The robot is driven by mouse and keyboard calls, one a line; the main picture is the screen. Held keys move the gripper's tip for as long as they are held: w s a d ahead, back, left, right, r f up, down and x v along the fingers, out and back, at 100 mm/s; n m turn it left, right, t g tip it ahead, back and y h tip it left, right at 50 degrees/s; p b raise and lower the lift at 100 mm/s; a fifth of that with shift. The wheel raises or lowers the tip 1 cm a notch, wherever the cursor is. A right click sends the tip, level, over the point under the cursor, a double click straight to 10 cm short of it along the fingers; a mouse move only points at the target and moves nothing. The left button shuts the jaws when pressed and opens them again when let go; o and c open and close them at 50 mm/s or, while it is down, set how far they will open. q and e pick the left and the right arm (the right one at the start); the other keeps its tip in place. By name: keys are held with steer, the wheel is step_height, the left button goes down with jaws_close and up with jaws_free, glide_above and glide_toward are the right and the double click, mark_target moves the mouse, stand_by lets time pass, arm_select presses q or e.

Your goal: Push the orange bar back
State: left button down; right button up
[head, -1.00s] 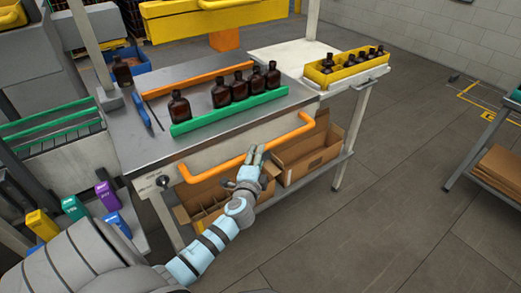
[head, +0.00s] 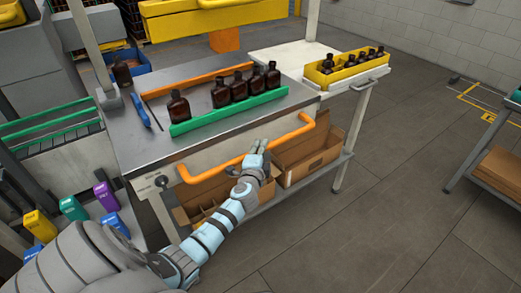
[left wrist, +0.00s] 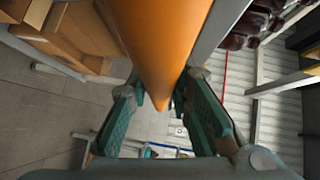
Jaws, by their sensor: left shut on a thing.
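The orange bar (head: 215,169) is a bent handle along the front of the steel workbench (head: 140,148), below its top edge. My left gripper (head: 258,148) is at the bar's middle, in front of the bench. In the left wrist view the bar (left wrist: 165,45) runs between the two teal fingers of my left gripper (left wrist: 162,110), which are shut on it. The fingers hide part of the bar in the head view. My right gripper is not in view.
Several amber bottles (head: 238,88) stand on the bench between a green rail (head: 225,116) and an orange strip (head: 190,78). Open cardboard boxes (head: 310,155) sit on the shelf below the bar. A yellow bottle tray (head: 345,66) is at the right.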

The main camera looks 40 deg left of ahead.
arm_select(q)
steer(key=shift+w+a+r+b, duration=0.1)
steer(key=shift+w+a+b, duration=0.1)
steer(key=shift+a, duration=0.35)
steer(key=shift+w+a+b, duration=0.1)
steer(key=shift+a+b, duration=0.05)
steer(key=shift+a, duration=0.35)
steer(key=c, duration=1.4)
jaws_free()
steer(key=shift+a, duration=0.15)
steer(key=shift+c, duration=0.2)
steer(key=v, duration=1.2)
